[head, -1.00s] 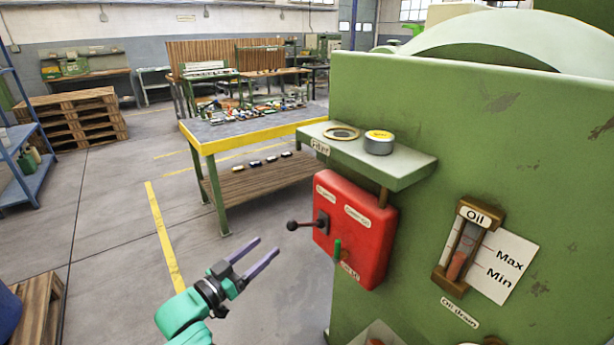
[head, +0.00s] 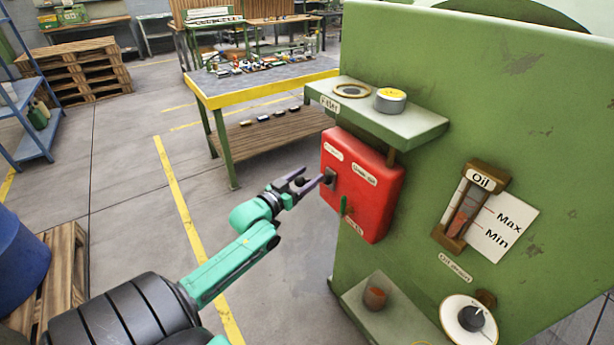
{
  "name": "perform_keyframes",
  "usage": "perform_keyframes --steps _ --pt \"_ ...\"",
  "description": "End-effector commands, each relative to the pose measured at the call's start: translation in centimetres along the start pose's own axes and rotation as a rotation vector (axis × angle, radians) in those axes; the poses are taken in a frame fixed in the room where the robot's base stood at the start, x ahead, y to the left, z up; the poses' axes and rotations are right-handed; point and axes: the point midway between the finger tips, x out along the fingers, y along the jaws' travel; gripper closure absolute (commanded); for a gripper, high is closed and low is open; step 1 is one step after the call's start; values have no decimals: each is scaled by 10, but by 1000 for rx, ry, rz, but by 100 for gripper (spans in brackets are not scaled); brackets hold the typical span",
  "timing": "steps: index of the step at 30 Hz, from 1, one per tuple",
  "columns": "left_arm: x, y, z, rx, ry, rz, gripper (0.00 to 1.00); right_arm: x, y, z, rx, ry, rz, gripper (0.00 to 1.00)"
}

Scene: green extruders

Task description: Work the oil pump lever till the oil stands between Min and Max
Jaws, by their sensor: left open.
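The red box (head: 362,190) is fixed to the side of the green machine. The oil gauge (head: 470,205) is to the right, a tilted tube with a reddish column beside a white card (head: 503,228) marked Max and Min. My right gripper is not in view.
A yellow-edged workbench (head: 225,98) stands behind; the floor between is clear.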

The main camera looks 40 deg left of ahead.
Motion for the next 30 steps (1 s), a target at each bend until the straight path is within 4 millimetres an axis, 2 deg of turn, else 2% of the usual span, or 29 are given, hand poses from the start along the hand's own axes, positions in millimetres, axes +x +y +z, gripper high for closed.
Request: perform_keyframes --steps 5,6,10,11,30 --pt "0 0 0 0 0 0 32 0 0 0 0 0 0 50" --pt "0 0 0 0 0 0 47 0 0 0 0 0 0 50" --pt "0 0 0 0 0 0 97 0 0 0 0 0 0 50" --pt "0 0 0 0 0 0 100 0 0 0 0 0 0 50" --pt "0 0 0 -1 0 0 100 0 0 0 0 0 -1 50"
